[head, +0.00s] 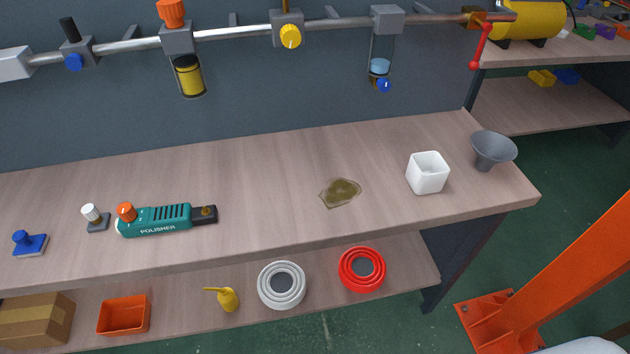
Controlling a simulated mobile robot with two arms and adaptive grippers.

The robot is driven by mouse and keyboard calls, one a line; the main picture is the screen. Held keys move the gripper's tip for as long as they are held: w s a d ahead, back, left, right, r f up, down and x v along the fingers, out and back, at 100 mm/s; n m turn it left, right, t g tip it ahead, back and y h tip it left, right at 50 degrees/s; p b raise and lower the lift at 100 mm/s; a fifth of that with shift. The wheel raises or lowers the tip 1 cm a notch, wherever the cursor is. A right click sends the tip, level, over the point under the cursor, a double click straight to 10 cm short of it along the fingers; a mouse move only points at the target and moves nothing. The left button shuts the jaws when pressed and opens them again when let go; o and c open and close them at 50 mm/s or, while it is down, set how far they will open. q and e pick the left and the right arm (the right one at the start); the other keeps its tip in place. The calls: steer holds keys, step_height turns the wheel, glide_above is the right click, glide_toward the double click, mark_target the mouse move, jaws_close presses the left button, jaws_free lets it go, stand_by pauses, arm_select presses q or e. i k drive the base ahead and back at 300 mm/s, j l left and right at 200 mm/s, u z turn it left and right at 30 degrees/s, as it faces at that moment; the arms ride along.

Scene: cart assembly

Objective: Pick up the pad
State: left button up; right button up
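A blue pad (30,244) with a flat square base and a round knob on top lies at the far left of the workbench, near its front edge. It is the thing that looks most like a hand pad; it stands clear, with nothing touching it. Neither of my grippers shows in the head view.
On the workbench (270,190) are a small white-capped part (93,216), a teal polisher (160,219), a brown spill (340,192), a white container (427,173) and a grey funnel (492,149). A pipe with valves runs above. The lower shelf holds an orange bin (123,315) and rings.

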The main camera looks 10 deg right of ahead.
mark_target(33, 245)
steer(key=u, duration=1.5)
